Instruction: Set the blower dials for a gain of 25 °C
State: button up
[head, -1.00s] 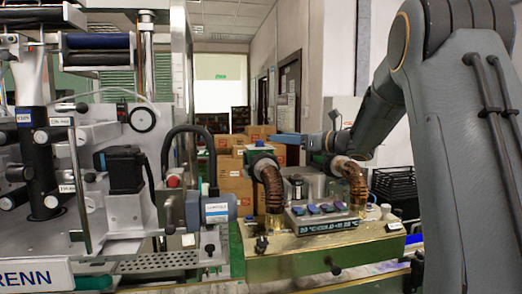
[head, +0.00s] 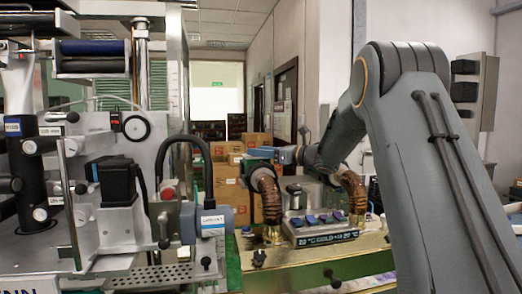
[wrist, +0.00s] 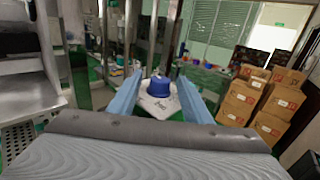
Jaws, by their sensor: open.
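The blower unit stands right of centre in the head view, with a front panel (head: 320,238) that has a lit display and several small blue and purple dials (head: 323,218). The display digits are too small to read surely. Two brown ribbed hoses (head: 268,195) rise on either side of the panel. My gripper (head: 262,153) is above and behind the left hose in the picture, apart from the dials. In the wrist view its two blue fingers (wrist: 158,98) are spread and empty. A blue round cap or knob (wrist: 157,85) on a white labelled body shows between them, seemingly beyond the fingertips.
The labelling machine (head: 120,200) fills the left side, with a blue-grey cylinder (head: 207,220) jutting towards the blower. Stacked cardboard boxes (head: 226,180) stand behind; they also show in the wrist view (wrist: 240,100). A grey wall cabinet (head: 472,90) is at the right.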

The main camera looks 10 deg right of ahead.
jog(key=shift+c, duration=0.6)
jog(key=c, duration=1)
jog(key=shift+o, duration=0.2)
